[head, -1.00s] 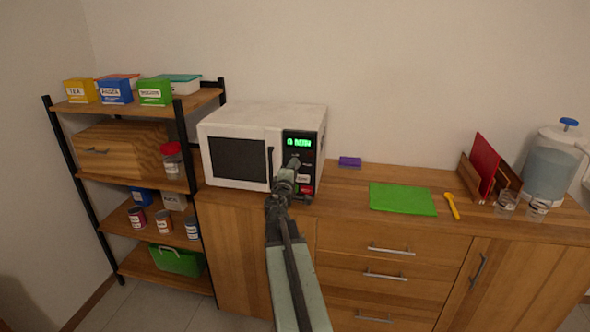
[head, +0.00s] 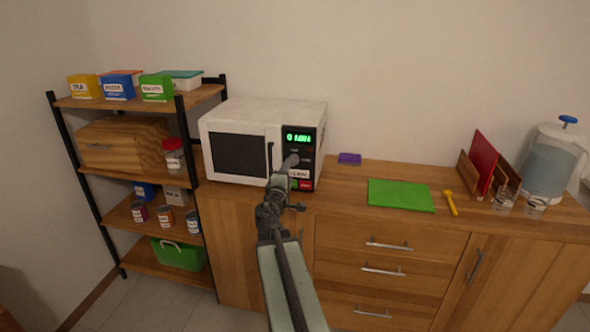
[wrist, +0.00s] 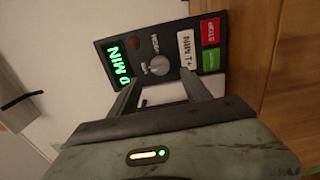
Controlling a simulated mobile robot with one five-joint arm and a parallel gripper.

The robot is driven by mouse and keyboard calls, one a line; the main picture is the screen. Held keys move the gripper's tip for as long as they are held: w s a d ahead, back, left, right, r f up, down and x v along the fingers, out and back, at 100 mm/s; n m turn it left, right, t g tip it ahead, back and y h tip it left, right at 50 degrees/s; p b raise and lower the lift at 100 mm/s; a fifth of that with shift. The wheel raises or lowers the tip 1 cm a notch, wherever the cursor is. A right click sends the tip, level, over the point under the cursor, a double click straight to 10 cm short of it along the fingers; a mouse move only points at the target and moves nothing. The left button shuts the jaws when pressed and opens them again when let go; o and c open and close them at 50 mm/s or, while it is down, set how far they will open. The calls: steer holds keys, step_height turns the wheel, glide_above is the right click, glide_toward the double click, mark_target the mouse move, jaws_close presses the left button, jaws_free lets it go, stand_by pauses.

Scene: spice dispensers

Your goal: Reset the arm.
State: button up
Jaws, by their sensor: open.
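My arm reaches up in the head view to my gripper (head: 289,164), which is in front of the control panel of the white microwave (head: 228,117). In the wrist view my gripper (wrist: 165,90) is open, with its two fingers apart and nothing held between them. Beyond the fingers is the panel (wrist: 134,67) with a green "0 MIN" display (wrist: 121,62), a round knob (wrist: 157,64), a white button (wrist: 186,50), a red button (wrist: 210,31) and a green button (wrist: 211,60). Whether the fingertips touch the panel I cannot tell.
The microwave stands on a wooden counter beside a shelf rack (head: 190,120) with boxes and jars.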

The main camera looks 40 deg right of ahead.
steer(key=shift+s+a, duration=0.25)
steer(key=shift+a, duration=0.3)
